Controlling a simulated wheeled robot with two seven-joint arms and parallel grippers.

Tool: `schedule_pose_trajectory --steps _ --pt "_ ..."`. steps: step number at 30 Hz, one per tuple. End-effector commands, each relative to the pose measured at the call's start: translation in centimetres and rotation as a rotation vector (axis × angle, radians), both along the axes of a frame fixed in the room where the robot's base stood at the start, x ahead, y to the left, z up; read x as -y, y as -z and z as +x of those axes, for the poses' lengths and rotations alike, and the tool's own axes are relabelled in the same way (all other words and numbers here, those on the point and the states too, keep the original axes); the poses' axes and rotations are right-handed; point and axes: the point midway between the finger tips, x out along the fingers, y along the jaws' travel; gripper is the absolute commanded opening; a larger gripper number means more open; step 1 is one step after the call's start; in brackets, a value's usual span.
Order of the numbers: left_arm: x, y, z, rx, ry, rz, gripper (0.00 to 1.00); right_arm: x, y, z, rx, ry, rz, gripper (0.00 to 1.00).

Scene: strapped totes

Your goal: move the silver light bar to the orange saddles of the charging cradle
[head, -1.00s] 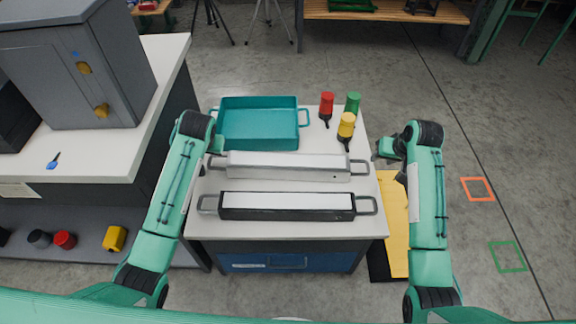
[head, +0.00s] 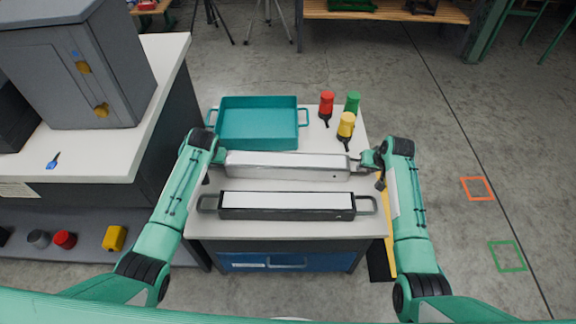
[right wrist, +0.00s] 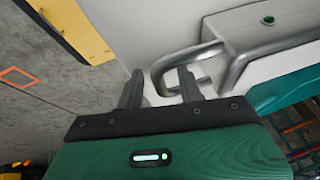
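The silver light bar (head: 285,165) lies across the small table, behind a black-framed bar (head: 285,206). It has a grey loop handle at each end. My right gripper (head: 371,160) is at its right handle. In the right wrist view the right gripper (right wrist: 160,86) has its fingers apart, with the silver handle (right wrist: 178,59) just beyond and beside the fingertips. The silver bar's end (right wrist: 262,27) shows there too. My left gripper (head: 218,156) is near the left handle, mostly hidden by my wrist, so its fingers cannot be made out. No orange saddles or cradle are in view.
A teal tray (head: 257,101) stands behind the silver bar. Red (head: 326,102), green (head: 352,101) and yellow (head: 346,125) bottle-like items stand at the back right. A counter (head: 105,150) with a grey cabinet (head: 85,60) is on the left. Floor to the right is open.

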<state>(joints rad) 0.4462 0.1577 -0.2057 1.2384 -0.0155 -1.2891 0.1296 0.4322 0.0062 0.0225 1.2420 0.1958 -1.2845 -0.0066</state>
Motion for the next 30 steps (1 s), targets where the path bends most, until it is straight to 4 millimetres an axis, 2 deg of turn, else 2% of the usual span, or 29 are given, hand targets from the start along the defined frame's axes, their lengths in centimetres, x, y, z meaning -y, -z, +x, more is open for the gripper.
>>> schedule_pose_trajectory --steps 2,3,8,9,30 --pt "0.01 -0.02 -0.01 0.000 0.000 0.000 0.38 -0.01 -0.02 0.00 0.000 0.000 0.000 0.38" --pt "0.01 -0.02 -0.01 0.000 0.000 0.000 0.34 -0.01 -0.02 -0.01 0.000 0.000 0.000 0.34" --pt "0.02 -0.03 -0.01 0.000 0.000 0.000 0.03 -0.01 -0.02 -0.01 0.000 0.000 0.000 0.02" --pt "0.02 -0.03 -0.01 0.000 0.000 0.000 0.00 -0.01 -0.03 -0.01 0.000 0.000 0.000 0.00" --pt "0.03 0.00 -0.04 0.000 0.000 0.000 0.00 -0.01 -0.03 -0.02 -0.001 0.000 0.000 0.00"
